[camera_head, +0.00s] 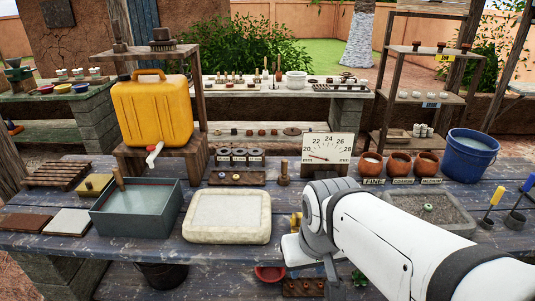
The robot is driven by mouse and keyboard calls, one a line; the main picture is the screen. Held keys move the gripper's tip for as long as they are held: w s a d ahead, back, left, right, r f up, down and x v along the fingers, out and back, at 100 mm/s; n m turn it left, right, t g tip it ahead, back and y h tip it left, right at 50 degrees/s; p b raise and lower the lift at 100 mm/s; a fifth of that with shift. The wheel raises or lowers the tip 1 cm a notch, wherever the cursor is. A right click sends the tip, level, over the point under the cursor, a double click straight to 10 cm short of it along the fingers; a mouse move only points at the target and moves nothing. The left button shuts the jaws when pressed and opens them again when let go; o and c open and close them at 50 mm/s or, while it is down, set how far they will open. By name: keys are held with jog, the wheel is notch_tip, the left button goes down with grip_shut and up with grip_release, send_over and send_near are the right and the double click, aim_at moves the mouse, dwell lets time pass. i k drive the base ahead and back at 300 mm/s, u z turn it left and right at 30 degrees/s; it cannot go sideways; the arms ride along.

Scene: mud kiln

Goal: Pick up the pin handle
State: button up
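I cannot tell for sure which thing is the pin handle. A small upright wooden peg with a knob-like top (283,173) stands on the blue plank table behind my arm and fits the name best. My white arm reaches in from the lower right and ends near the table's front edge, right of the cream slab. My gripper (331,271) shows only as a small dark part below the wrist. Its fingers are too hidden and small to read. It is well in front of the peg and apart from it.
A grey water tray (140,222) and a cream-rimmed slab (228,238) fill the table's left and middle. A yellow jerrycan (153,110) stands on a wooden stand. Behind my arm are a dial gauge (328,147), terracotta pots (399,164), a blue bucket (470,158) and a grit tray (455,212).

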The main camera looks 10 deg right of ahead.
aim_at(284, 167)
jog(key=u, duration=0.05)
jog(key=i, duration=1)
jog(key=z, duration=0.05)
